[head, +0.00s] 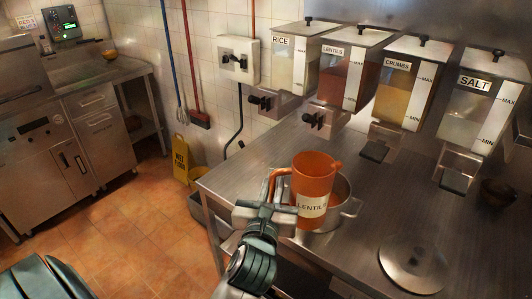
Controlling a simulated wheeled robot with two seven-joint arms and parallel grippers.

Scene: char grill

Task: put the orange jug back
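The orange jug (314,178), with a "LENTILS" label on its front, is upright near the left part of the steel counter (350,265). Its spout points right and its handle (272,186) is on the left. My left gripper (272,212) is at the handle and looks shut on it, though the fingertips are partly hidden. The jug overlaps a steel pot (342,213) and hides much of it. I cannot tell whether the jug's base touches anything. My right gripper is not in view.
Wall dispensers hold rice (290,66), lentils (333,78), crumbs (391,98) and salt (465,112). A round steel lid (412,262) lies at the counter's front right. A dark bowl (498,192) is at the far right. A yellow floor sign (181,158) stands left.

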